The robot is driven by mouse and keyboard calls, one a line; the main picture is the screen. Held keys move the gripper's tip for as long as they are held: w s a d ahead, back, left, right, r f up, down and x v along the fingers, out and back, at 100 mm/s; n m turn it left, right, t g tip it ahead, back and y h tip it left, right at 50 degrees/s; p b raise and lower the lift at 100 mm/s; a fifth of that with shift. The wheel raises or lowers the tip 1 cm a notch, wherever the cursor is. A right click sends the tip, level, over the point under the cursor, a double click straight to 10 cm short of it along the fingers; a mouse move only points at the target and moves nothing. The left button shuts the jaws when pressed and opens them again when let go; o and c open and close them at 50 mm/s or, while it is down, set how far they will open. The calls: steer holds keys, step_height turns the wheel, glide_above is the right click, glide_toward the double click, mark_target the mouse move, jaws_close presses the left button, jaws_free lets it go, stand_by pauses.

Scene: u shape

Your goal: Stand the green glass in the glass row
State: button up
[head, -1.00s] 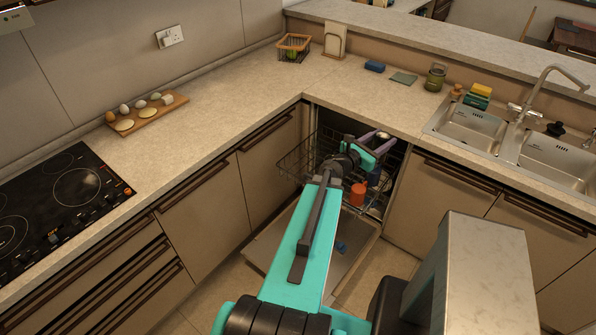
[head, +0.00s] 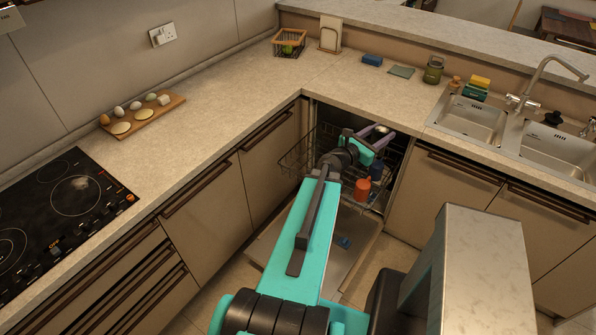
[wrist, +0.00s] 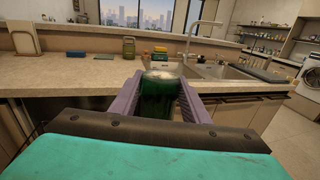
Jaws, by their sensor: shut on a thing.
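The green glass (wrist: 160,98) is dark green and stands between the two purple fingers of my gripper (wrist: 160,108) in the wrist view. My gripper (head: 378,136) is shut on it, above the right side of the pulled-out dishwasher rack (head: 297,160) in the head view. An orange cup (head: 362,189) and a blue cup (head: 377,169) are at the rack's right side, below my gripper. My arm hides part of the rack, so I cannot make out the whole glass row.
The dishwasher door (head: 275,236) is folded down, with a small blue item (head: 343,242) on it. The countertop (head: 235,118) edge runs close around the opening. A sink (head: 470,120) lies to the right, with a sponge (head: 480,82) behind it.

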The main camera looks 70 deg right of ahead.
steer(key=shift+w+d+f+b, duration=0.1)
steer(key=shift+d+f+b, duration=0.15)
steer(key=shift+f+b, duration=0.1)
steer(key=w+d+f+n+t+b, duration=0.1)
steer(key=w+d+f+b, duration=0.5)
steer(key=w+f+b, duration=0.3)
steer(key=w+d+f+n+t+h+b, duration=0.1)
steer(key=w+d+f+t+b, duration=0.1)
steer(key=w+d+f+b, duration=0.4)
steer(key=w+d+f+n+t+b, duration=0.1)
steer(key=w+d+f+b, duration=0.5)
steer(key=w+f+b, duration=0.7)
steer(key=w+t+b, duration=0.1)
steer(key=w+b, duration=0.6)
steer(key=w, duration=0.2)
steer(key=shift+d+f+n+h+b, duration=0.2)
steer(key=shift+d+n+h+b, duration=0.1)
steer(key=shift+d+h, duration=0.1)
step_height(320, 180, down, 6)
steer(key=shift+f+b, duration=0.15)
steer(key=shift+b, duration=0.2)
steer(key=shift+f, duration=1.85)
steer(key=shift+f+b, duration=0.15)
steer(key=shift+b, duration=0.15)
